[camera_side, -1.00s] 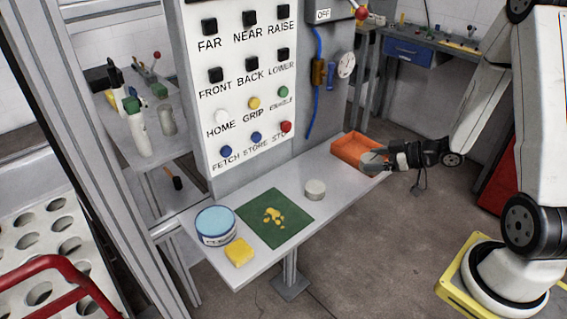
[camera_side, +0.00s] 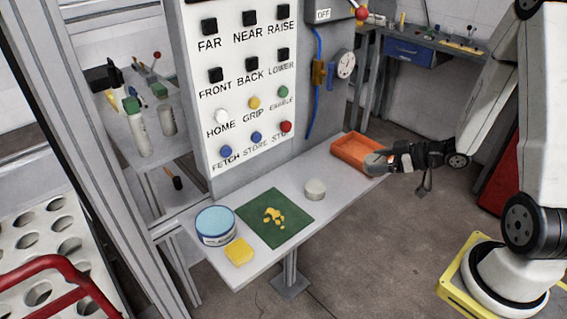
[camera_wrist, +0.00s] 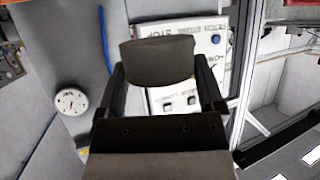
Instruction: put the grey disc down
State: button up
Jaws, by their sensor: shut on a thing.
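The grey disc (camera_wrist: 157,62) is held between the two black fingers of my gripper (camera_wrist: 158,88) in the wrist view. It fills the space between the fingertips, its broad face towards the camera. In the side view my gripper (camera_side: 388,158) is shut on the disc (camera_side: 374,163), which shows at the right end of the orange tray (camera_side: 350,143). I cannot tell whether the disc touches the tray or is above it.
The narrow grey shelf (camera_side: 345,188) carries a pale round puck (camera_side: 315,189), a green mat (camera_side: 262,230) with yellow bits, a blue-topped tin (camera_side: 215,226) and a yellow sponge (camera_side: 239,252). Bare shelf lies between puck and tray. A button panel (camera_side: 245,100) rises behind.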

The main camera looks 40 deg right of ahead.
jog(key=shift+w+a+r, duration=0.1)
jog(key=shift+w+a, duration=0.05)
jog(key=shift+w, duration=0.45)
jog(key=w+a+r+m+h, duration=0.1)
jog(key=w+a+m+h, duration=0.1)
jog(key=w+a, duration=0.4)
jog(key=w+a+r+m+t+h, duration=0.1)
jog(key=w+a+r+m+h, duration=0.1)
jog(key=w+a, duration=0.4)
jog(key=shift+w+a+h, duration=0.35)
jog(key=shift+a+h, duration=0.05)
jog(key=shift+a, duration=0.1)
jog(key=shift+r, duration=0.1)
jog(key=s+d+f+m+g+h, duration=0.1)
jog(key=d+f+m+h, duration=0.5)
jog(key=d, duration=0.7)
notch_tip(320, 180, down, 2)
jog(key=shift+s+f+g, duration=0.1)
jog(key=shift+s+g, duration=0.2)
jog(key=shift+s, duration=0.6)
jog(key=shift+f, duration=0.1)
